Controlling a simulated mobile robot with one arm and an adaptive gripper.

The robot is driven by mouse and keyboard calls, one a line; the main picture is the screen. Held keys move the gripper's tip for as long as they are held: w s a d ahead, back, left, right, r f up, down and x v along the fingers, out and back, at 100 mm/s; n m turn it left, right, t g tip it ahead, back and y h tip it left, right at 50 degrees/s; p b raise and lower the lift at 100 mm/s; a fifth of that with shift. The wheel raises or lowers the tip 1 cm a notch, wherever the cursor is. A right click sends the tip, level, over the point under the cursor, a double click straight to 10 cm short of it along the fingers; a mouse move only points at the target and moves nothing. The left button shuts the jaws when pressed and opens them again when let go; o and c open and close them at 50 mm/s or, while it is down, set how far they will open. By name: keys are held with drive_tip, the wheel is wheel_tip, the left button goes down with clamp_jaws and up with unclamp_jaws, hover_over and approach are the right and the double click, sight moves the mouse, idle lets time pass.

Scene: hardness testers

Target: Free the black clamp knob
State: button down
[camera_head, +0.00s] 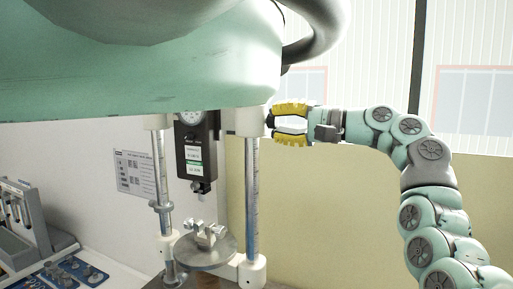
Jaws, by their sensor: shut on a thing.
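The black clamp knob (270,120) shows only as a small dark piece at the right side of the white clamp block (246,121), at the top of the right column of the tester. My gripper (276,123) reaches in from the right with yellow-padded fingers, one above and one below the knob. It is shut on the knob, which is mostly hidden between the fingers. The knob appears still at the block; whether it is loose cannot be told.
A black gauge unit (195,153) hangs between the left column (159,168) and right column (252,190). A round table (205,252) below carries a small metal fixture. A grey rack (25,220) stands at the left. A large mint-green shape hides the tester's top.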

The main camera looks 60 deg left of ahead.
drive_tip(key=n+b, duration=0.5)
drive_tip(key=n, duration=0.6)
drive_tip(key=shift+a+f+n, duration=0.1)
drive_tip(key=shift+f+n, duration=0.05)
drive_tip(key=shift+n, duration=0.25)
drive_tip(key=shift+s, duration=0.1)
drive_tip(key=c, duration=0.7)
unclamp_jaws()
drive_tip(key=shift+o, duration=0.2)
drive_tip(key=v, duration=1.2)
drive_tip(key=shift+w, duration=0.25)
